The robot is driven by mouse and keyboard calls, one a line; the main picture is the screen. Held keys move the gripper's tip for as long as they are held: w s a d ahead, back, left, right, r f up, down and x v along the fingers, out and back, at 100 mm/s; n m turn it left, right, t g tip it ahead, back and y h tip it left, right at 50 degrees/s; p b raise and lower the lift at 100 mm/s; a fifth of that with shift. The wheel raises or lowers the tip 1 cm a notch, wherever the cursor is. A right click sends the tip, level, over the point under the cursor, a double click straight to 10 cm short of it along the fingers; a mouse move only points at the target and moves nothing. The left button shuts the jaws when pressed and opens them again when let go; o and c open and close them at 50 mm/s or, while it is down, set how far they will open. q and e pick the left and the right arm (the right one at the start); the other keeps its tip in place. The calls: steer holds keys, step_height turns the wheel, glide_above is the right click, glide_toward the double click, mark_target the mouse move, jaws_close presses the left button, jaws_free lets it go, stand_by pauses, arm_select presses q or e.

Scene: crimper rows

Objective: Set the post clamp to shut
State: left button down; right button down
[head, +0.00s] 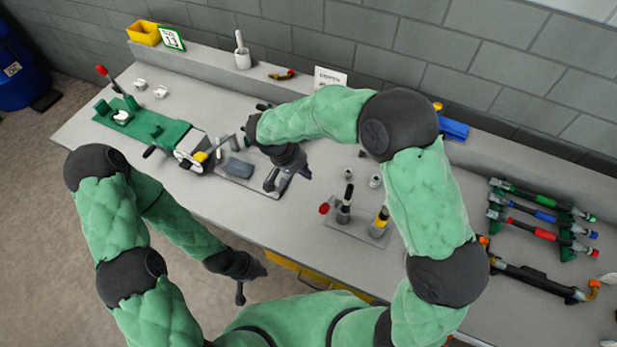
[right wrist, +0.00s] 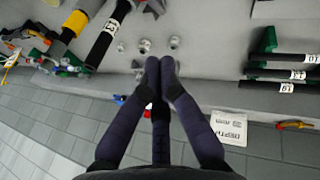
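A long green fixture (head: 166,133) lies on the left of the bench in the head view. At its far end a lever with a red knob (head: 101,70) stands tilted up; I cannot tell for certain that this is the post clamp, or whether it is shut. A grey-white device with a yellow part (head: 189,153) sits at its near end. My right gripper (head: 288,180) is over the bench, right of that device. Its fingertips meet with nothing seen between them in the right wrist view (right wrist: 160,65). My left gripper (head: 240,285) hangs before the bench's front edge; its fingers are unclear.
A plate with upright black tools (head: 345,205) stands right of my right gripper. Green, blue and red bar tools (head: 540,215) lie at the right. A white sign (head: 330,79), a mortar (head: 242,58) and a yellow bin (head: 144,33) stand along the back.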

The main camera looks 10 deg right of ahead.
glide_above(328, 204)
steer(key=w+a, duration=0.3)
steer(key=w, duration=0.1)
step_height(328, 204, down, 7)
steer(key=shift+s+d+f, duration=0.1)
steer(key=shift+s+f, duration=0.55)
steer(key=shift+f, duration=0.3)
steer(key=shift+s+d+f, duration=0.1)
steer(key=shift+s+f, duration=0.5)
steer(key=shift+f, duration=0.3)
steer(key=shift+b, duration=0.3)
steer(key=s+a+f+t+h+b, duration=0.2)
steer(key=s+f+t+b, duration=0.1)
steer(key=b, duration=1.4)
steer(key=shift+s+a+f+m+h, duration=0.15)
steer(key=shift+f+m+h, duration=0.2)
steer(key=shift+f, duration=0.5)
steer(key=shift+r, duration=0.1)
